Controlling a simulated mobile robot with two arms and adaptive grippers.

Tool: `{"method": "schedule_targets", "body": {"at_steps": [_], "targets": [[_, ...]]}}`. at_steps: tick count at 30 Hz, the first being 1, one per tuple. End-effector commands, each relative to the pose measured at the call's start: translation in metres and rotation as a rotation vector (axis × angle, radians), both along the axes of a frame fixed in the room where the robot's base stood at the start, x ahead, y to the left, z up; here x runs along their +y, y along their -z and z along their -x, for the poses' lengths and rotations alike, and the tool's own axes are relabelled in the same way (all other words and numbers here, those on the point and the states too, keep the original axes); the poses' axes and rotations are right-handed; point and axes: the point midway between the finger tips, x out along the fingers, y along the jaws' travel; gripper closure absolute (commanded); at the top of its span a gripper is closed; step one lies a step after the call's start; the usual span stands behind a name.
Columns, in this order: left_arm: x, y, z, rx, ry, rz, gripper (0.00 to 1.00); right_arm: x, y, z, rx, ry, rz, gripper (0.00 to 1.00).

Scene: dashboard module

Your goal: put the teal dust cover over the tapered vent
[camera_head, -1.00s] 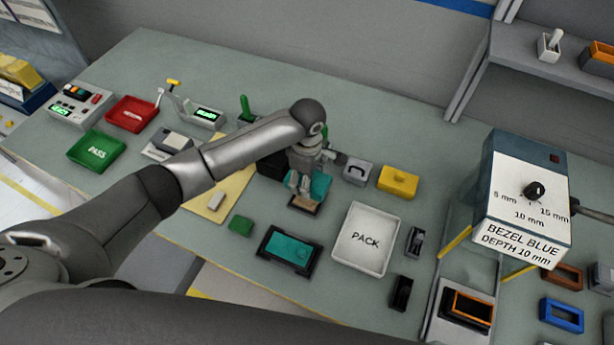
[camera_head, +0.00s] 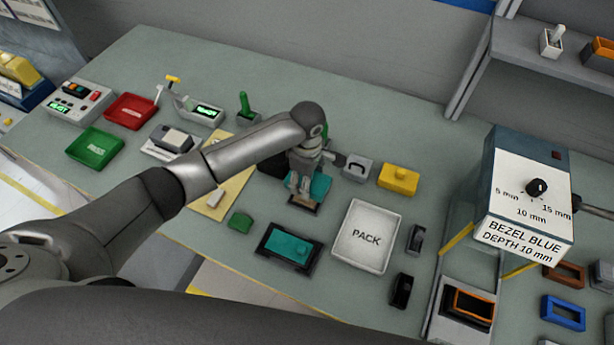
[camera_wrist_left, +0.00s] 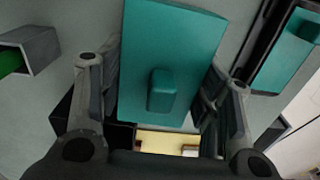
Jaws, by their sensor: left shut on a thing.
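My left gripper (camera_head: 303,180) is shut on a teal cover (camera_head: 321,186), a flat plate with a raised knob. In the left wrist view, the teal cover (camera_wrist_left: 170,50) lies between the two fingers (camera_wrist_left: 160,115). It is above a dark-edged tan piece (camera_head: 304,202) that shows just below the gripper. A second teal plate with a knob (camera_head: 288,248) lies in a black tray at the front of the bench. It also shows at the upper right of the left wrist view (camera_wrist_left: 285,58). I cannot make out the tapered vent; the arm and the cover hide part of that spot. My right gripper is not in view.
A white PACK tray (camera_head: 345,262) and a yellow block (camera_head: 398,176) stand right of the gripper. A grey block with a dark handle (camera_head: 357,169) is close beside it. A green block (camera_head: 240,221) lies to the left. A blue dial box (camera_head: 532,190) stands far right.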

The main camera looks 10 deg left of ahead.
Motion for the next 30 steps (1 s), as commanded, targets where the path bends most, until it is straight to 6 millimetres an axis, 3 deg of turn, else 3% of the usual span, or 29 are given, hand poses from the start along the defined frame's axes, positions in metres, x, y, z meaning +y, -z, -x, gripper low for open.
{"method": "schedule_targets", "body": {"at_steps": [6,7,12,23,30], "targets": [[0.0,0.006,0.0,0.001,0.0,0.001,0.64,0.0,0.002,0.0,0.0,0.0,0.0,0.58],[0.0,0.005,0.0,0.0,0.0,0.001,0.38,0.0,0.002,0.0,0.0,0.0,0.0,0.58],[0.0,0.005,0.0,0.0,0.0,0.0,0.17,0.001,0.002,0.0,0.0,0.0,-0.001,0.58],[0.0,0.003,0.0,-0.001,0.0,0.0,0.17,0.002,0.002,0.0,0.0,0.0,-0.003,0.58],[-0.001,-0.031,-0.001,-0.005,0.0,0.003,0.17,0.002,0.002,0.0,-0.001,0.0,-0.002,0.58]]}}
